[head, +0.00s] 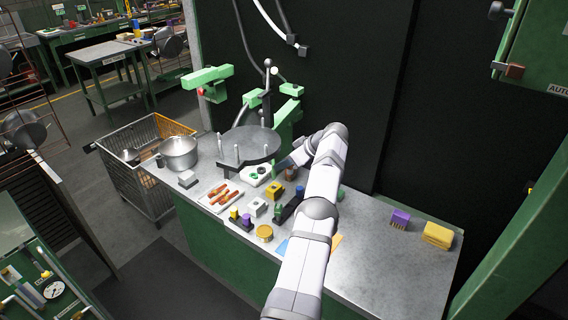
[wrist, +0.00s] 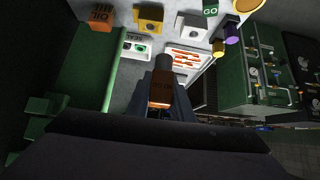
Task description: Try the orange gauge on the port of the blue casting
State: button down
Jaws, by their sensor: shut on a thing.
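My gripper (wrist: 160,90) is shut on the orange gauge (wrist: 160,101) in the wrist view. The gauge has an orange block with dark lettering, and a dark grey cylinder points away from the jaws. It appears raised above the bench. In the head view my gripper (head: 284,163) is over the back of the bench, and I cannot make out the gauge there. I cannot pick out the blue casting for sure; my arm covers part of the bench. A yellow casting (wrist: 148,20) and a light grey casting (wrist: 191,27), each with a round port, stand ahead of the gauge.
A green GO gauge (wrist: 210,8), a purple gauge (wrist: 231,35) and an orange OIL block (wrist: 101,18) stand nearby. A white tray (head: 207,204) holds orange-red parts. A round table with pegs (head: 250,143) stands behind.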

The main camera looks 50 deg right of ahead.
jog(key=shift+s+d+f+b, duration=0.15)
jog(key=shift+s+f+b, duration=0.3)
jog(key=shift+s, duration=0.25)
jog(key=s+a+f+b, duration=0.3)
jog(key=s+a+f, duration=0.2)
jog(key=s, duration=0.4)
jog(key=shift+s+f, duration=0.25)
jog(key=shift+f, duration=0.1)
jog(key=shift+a, duration=0.1)
jog(key=shift+f+b, duration=0.1)
jog(key=shift+b, duration=0.95)
notch_tip(320, 180, down, 6)
jog(key=b, duration=0.6)
jog(key=shift+r, duration=0.2)
jog(key=shift+b, duration=1.2)
